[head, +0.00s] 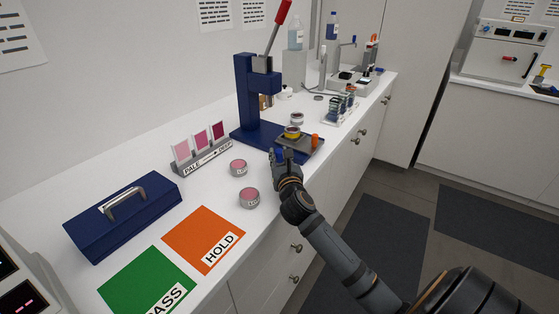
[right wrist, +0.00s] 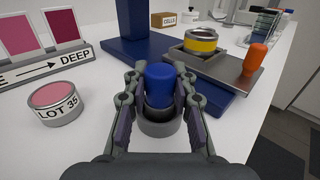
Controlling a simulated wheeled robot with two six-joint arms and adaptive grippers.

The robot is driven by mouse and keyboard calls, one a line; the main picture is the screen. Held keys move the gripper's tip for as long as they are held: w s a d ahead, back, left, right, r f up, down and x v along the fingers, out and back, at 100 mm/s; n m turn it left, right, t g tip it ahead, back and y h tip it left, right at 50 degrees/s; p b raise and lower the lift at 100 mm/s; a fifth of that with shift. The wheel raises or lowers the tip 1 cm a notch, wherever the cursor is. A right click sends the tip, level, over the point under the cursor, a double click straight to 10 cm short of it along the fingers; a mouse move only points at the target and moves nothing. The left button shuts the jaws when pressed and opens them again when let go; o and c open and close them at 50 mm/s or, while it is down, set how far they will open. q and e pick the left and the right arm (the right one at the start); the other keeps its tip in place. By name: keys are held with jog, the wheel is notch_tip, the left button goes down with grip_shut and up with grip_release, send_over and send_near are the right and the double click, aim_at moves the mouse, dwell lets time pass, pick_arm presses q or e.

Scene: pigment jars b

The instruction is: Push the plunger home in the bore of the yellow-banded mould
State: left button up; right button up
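The yellow-banded mould (head: 292,132) stands on a metal plate at the foot of the blue press. It also shows in the right wrist view (right wrist: 200,41), its top a grey disc or opening. A blue-topped plunger (right wrist: 160,86) with a dark collar stands upright in a grey round holder (right wrist: 160,124) on the bench. My right gripper (right wrist: 160,80) is lowered around it, one finger on each side, with small gaps seeming to show beside the blue top. In the head view the right gripper (head: 281,155) is just in front of the press base. My left gripper is out of view.
The press (head: 244,95) has a raised red-tipped lever (head: 281,12). An orange knob (right wrist: 258,57) stands on the plate's near right corner. Pink pigment jars (head: 249,198) and a swatch stand (head: 204,155) lie left of the gripper. A blue toolbox (head: 122,215) sits farther left.

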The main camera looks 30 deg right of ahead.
aim_at(280, 151)
grip_shut()
jog(key=shift+r, duration=0.6)
notch_tip(280, 151, up, 3)
jog(key=shift+s+f+p, duration=0.1)
jog(key=shift+s+p, duration=0.05)
jog(key=shift+p, duration=0.35)
jog(key=s+d+r+p, duration=0.6)
jog(key=s+r+p, duration=0.3)
jog(key=p, duration=1)
jog(key=s, duration=0.3)
jog(key=shift+s, duration=0.25)
